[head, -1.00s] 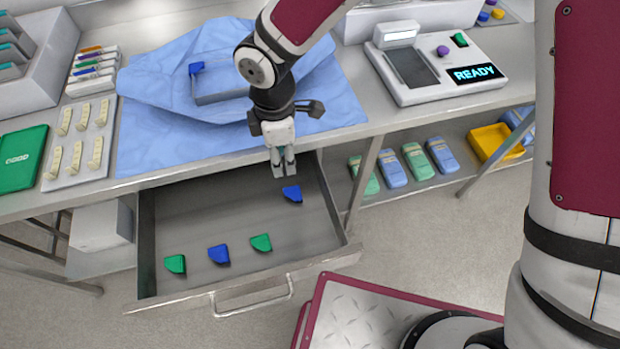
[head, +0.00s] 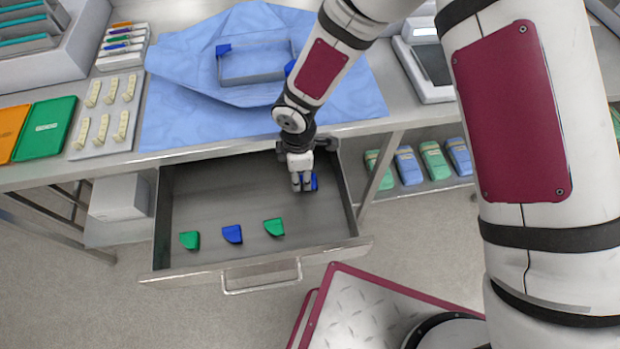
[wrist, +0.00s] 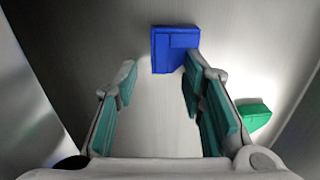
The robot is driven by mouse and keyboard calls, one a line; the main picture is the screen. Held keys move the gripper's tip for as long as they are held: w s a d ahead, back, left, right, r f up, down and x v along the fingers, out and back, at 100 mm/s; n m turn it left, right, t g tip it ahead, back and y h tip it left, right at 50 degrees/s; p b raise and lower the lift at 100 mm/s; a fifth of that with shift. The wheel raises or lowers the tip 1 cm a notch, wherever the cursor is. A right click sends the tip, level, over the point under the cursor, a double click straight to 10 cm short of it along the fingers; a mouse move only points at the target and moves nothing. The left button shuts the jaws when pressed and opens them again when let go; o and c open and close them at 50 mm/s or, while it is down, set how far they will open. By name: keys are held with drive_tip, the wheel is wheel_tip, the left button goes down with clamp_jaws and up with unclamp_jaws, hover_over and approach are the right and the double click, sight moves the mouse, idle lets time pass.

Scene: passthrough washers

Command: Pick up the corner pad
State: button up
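A blue corner pad (head: 315,182) lies in the open drawer, near its right side, partly hidden behind my gripper (head: 302,184). In the wrist view the blue corner pad (wrist: 175,48) sits just beyond the fingertips, nearer the right finger. My gripper (wrist: 161,74) is open, with nothing between its teal-lined fingers. More corner pads lie along the drawer's front: a green pad (head: 190,240), another blue pad (head: 232,234) and a second green pad (head: 274,227). A green pad (wrist: 256,115) shows right of the fingers in the wrist view.
The drawer (head: 262,261) has raised walls around the gripper. Above it, a blue cloth (head: 190,115) carries a tray (head: 255,80) with blue corners. A green case (head: 45,128) lies at the left; several packs (head: 435,160) stand on the lower shelf.

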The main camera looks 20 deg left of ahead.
drive_tip(key=shift+f, duration=0.4)
drive_tip(key=shift+c, duration=0.3)
drive_tip(key=c, duration=0.8)
